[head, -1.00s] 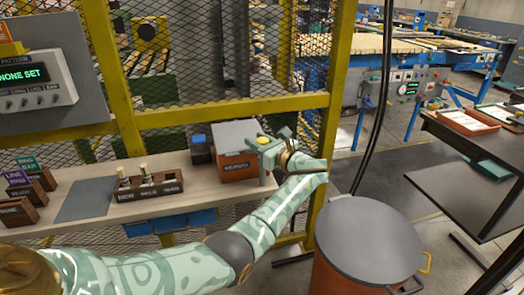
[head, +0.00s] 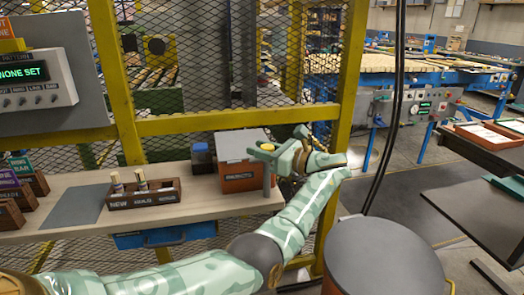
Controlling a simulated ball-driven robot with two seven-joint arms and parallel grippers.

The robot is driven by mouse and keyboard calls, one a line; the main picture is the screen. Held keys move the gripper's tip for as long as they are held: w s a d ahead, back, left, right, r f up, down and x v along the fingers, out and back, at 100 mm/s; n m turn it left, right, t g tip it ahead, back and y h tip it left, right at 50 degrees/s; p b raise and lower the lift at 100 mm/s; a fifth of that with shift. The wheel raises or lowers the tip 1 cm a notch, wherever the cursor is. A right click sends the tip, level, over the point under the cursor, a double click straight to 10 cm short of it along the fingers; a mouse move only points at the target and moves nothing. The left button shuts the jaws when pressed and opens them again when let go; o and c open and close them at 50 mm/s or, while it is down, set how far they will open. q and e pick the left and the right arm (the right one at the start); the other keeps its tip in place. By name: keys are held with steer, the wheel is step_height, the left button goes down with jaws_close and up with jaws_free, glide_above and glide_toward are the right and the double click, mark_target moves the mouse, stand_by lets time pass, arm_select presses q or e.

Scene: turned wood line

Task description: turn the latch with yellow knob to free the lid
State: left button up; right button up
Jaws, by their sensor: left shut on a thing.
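An orange box (head: 236,184) with a dark label stands at the right end of the wooden bench. Its grey lid (head: 235,143) lies closed on top. The yellow knob (head: 268,147) of the latch shows at the lid's right front part. My left gripper (head: 270,151) reaches in from the right side of the box, its fingers shut on the knob and hiding most of the latch. How far the latch is turned cannot be told. My right gripper is not in view.
A small dark container with a blue top (head: 201,153) stands just left of the box. A wooden tray with pegs (head: 144,194) sits farther left. A yellow-framed mesh fence (head: 230,122) rises behind the bench. A grey-topped drum (head: 384,257) stands at the lower right.

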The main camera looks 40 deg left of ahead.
arm_select(q)
steer(key=shift+r, duration=0.1)
steer(key=o, duration=1)
steer(key=shift+c, duration=0.2)
steer(key=shift+d, duration=0.1)
steer(key=w+d+b, duration=0.1)
steer(key=d+b, duration=0.4)
steer(key=d, duration=1.1)
steer(key=shift+w, duration=0.3)
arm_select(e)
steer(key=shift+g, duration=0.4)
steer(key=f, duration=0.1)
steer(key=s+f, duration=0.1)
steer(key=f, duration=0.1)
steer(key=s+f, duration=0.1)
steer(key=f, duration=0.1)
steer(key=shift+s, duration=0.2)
